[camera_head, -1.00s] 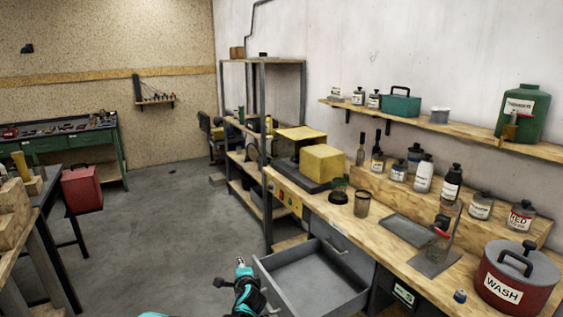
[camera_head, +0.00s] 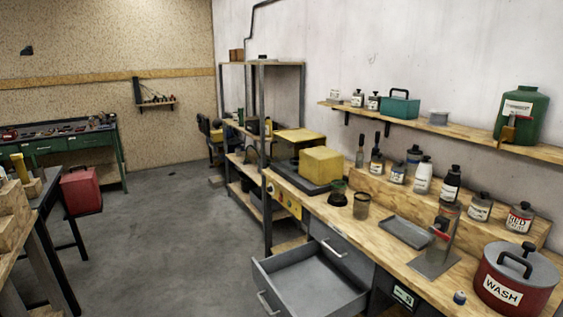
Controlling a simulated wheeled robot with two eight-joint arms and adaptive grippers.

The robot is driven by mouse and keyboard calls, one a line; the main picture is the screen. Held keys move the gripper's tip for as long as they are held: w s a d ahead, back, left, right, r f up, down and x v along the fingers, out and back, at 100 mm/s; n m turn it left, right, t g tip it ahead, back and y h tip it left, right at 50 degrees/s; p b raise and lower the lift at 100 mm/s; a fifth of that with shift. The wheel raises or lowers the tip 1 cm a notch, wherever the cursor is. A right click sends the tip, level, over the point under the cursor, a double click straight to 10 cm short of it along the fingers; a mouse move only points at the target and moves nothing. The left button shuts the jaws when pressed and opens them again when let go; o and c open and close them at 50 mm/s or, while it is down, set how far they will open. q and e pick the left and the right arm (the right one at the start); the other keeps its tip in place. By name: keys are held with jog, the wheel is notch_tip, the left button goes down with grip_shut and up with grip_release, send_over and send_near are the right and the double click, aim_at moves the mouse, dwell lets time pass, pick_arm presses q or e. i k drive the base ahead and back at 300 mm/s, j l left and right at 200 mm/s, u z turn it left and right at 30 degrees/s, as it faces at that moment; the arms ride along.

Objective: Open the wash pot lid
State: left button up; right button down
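The wash pot (camera_head: 516,290) is dark red with a white "WASH" label and stands at the right front end of the wooden workbench in the head view. Its grey lid (camera_head: 524,260) sits on top, closed, with a black arched handle (camera_head: 514,262). The pot's right edge is near the picture border. Neither of my grippers shows in the current view.
A grey drawer (camera_head: 312,282) stands open in front of the bench (camera_head: 395,253). A metal stand with a red part (camera_head: 440,240), a small capped bottle (camera_head: 459,297) and several labelled bottles are left of and behind the pot.

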aim_at(536, 270)
jog(key=z, duration=1.65)
